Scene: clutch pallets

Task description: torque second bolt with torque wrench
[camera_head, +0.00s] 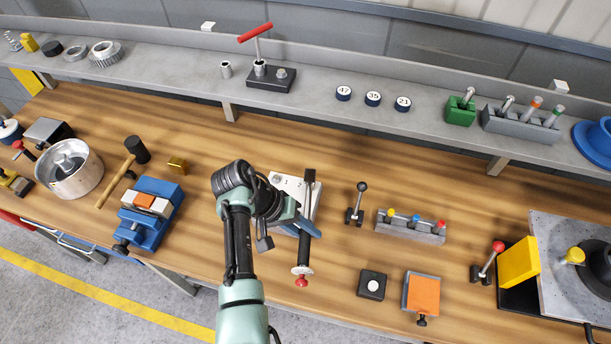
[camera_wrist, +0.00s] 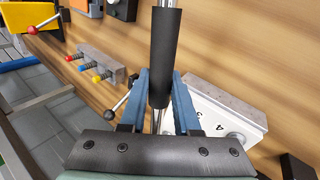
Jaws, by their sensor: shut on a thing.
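My gripper (camera_head: 304,228), with blue fingers, is shut on the torque wrench (camera_head: 303,252). In the wrist view the fingers (camera_wrist: 160,100) close on its black grip (camera_wrist: 165,50), and a bright metal shaft shows beyond it. In the head view the wrench lies lengthwise from the bench front, with a red knob at its near end, to a dark far end over the right part of the bolt block. The light bolt block (camera_head: 285,181) has numbered positions; the wrist view shows a "4" beside a bolt (camera_wrist: 236,138). My arm hides part of the block. Contact between wrench and bolt cannot be told.
Right of the wrench stand a lever (camera_head: 356,205) and a grey rack (camera_head: 412,228) with coloured tips. Nearer are a black button box (camera_head: 372,285) and an orange fixture (camera_head: 422,295). A blue vise (camera_head: 150,215) is at left. A grey shelf (camera_head: 320,100) runs behind.

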